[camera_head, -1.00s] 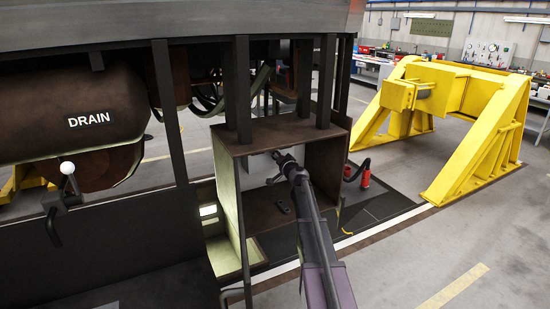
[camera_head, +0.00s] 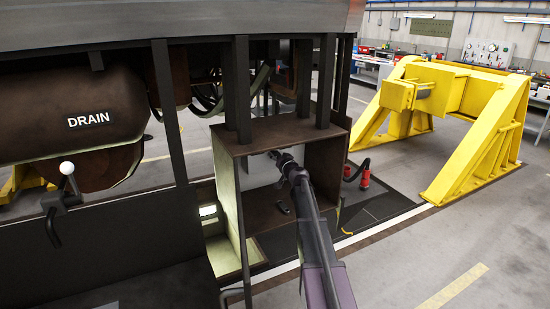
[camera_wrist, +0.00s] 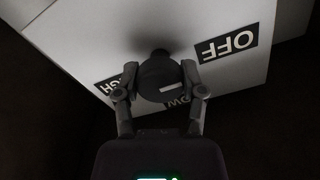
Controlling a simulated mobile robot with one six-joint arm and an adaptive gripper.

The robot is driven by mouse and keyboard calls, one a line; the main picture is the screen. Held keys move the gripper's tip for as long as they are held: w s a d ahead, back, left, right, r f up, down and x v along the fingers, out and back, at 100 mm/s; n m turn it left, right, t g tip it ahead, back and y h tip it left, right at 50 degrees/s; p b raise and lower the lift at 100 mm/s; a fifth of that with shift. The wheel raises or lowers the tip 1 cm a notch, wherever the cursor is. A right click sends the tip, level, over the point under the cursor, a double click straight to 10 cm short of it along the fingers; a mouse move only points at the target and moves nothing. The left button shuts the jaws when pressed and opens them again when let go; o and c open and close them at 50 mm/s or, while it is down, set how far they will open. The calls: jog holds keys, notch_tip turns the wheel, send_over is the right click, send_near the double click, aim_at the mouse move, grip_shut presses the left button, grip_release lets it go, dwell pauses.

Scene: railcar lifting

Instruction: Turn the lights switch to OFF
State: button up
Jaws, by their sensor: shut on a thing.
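The lights switch is a round dark knob (camera_wrist: 160,80) with a short white mark on the right part of its face, on a pale panel (camera_wrist: 130,30) in the wrist view. The OFF label (camera_wrist: 227,46) is to its right. A LOW label (camera_wrist: 184,101), partly covered by a finger, is below right, and a partly hidden HIGH label (camera_wrist: 112,86) is at left. My gripper (camera_wrist: 160,75) has a finger on each side of the knob and is shut on it. In the head view, my gripper (camera_head: 277,157) reaches into an open brown box; the knob is hidden there.
The brown box (camera_head: 325,165) has walls and a top around my arm. A small dark object (camera_head: 282,208) lies on its floor. A DRAIN tank (camera_head: 90,118) and white-knobbed lever (camera_head: 67,169) are left. A yellow frame (camera_head: 470,140) stands right, with open floor before it.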

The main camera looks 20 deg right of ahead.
jog(key=shift+w, duration=0.1)
jog(key=o, duration=1.1)
jog(key=shift+o, duration=0.2)
jog(key=s, duration=1.2)
jog(key=shift+d, duration=0.2)
jog(key=shift+s+f, duration=0.1)
jog(key=shift+s, duration=0.05)
